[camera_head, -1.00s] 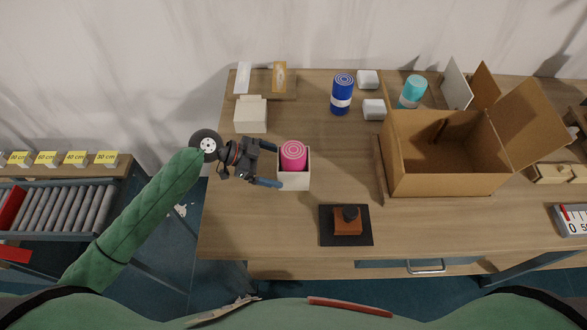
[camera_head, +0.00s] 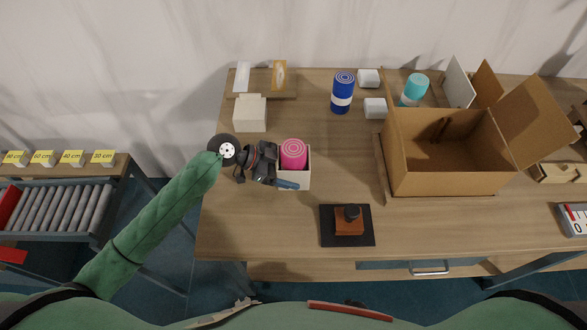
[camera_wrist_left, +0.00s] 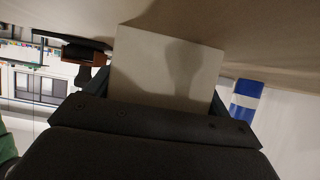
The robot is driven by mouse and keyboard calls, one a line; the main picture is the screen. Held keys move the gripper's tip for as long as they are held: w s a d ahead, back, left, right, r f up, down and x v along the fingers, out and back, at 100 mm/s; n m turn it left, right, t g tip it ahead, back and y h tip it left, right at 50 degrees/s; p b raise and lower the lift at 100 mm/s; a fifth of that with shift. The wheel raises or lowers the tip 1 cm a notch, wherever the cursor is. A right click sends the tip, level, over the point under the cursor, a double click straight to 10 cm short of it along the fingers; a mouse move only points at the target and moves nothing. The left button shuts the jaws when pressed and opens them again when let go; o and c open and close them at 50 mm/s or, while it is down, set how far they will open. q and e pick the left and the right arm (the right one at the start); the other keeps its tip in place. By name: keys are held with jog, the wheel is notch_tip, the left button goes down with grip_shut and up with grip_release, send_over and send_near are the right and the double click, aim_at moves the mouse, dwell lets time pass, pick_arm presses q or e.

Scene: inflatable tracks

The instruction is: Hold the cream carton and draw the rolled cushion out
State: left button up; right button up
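The cream carton (camera_head: 294,181) stands upright on the table, open at the top. The pink rolled cushion (camera_head: 293,154) sits in it, its spiral end showing above the rim. My left gripper (camera_head: 288,172) is at the carton's left side, low down, with one finger along its near face; the far finger is hidden. In the left wrist view the carton's plain wall (camera_wrist_left: 170,70) fills the space between the fingers. The fingers look open around the carton; any contact is unclear. My right gripper is not in view.
A cardboard box (camera_head: 445,165) stands open to the right. A stamp (camera_head: 349,221) on a dark pad lies in front. A cream block (camera_head: 250,114), a blue roll (camera_head: 342,93), a teal roll (camera_head: 413,90) and white blocks stand behind. The table between carton and box is clear.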

pick_arm(q)
jog(key=shift+c, duration=1.1)
jog(key=o, duration=0.7)
jog(key=shift+a, duration=0.1)
jog(key=v, duration=1.2)
